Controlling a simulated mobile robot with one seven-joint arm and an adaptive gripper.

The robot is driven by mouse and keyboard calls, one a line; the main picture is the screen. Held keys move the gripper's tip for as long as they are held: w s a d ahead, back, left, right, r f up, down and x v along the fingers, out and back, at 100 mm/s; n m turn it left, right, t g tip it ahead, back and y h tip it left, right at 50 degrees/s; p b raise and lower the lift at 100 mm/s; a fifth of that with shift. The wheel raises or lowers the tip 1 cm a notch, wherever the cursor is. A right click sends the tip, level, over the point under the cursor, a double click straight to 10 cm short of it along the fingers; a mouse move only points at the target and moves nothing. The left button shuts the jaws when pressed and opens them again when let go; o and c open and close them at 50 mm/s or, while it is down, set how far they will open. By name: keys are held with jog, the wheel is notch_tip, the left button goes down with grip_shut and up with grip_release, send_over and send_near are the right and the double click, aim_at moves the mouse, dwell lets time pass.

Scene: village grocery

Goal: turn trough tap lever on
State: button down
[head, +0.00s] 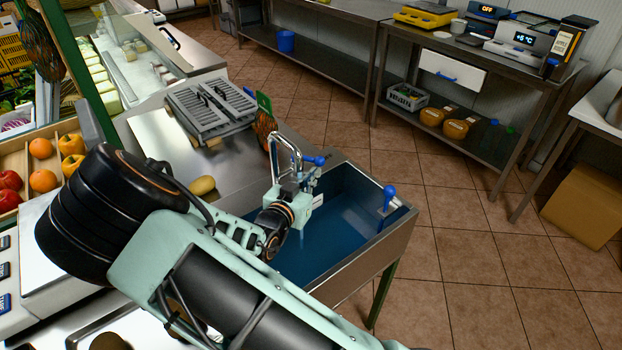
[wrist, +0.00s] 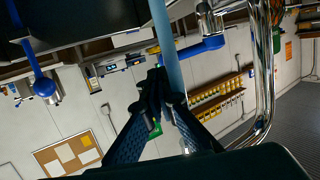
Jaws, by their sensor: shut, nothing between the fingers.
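The trough (head: 400,225) is a steel basin with a blue inside. A curved chrome tap (head: 287,150) rises at its far left, with a blue lever (head: 314,160) pointing right. In the wrist view the chrome spout (wrist: 266,75) runs down the right side, and the blue lever (wrist: 208,46) lies near the top, level in the picture. My gripper (head: 304,178) is over the trough, close to the tap. Its fingers (wrist: 157,84) are together and empty, just below the lever in the wrist picture; whether they touch it I cannot tell.
A second blue-handled fitting (head: 388,196) stands on the trough's right rim and also shows in the wrist view (wrist: 44,86). A potato-like item (head: 202,185) and a grey rack (head: 212,105) are on the counter to the left. The tiled floor (head: 460,240) right of the trough is clear.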

jog(key=d+v, duration=0.1)
jog(key=v, duration=0.9)
jog(key=shift+s, duration=0.35)
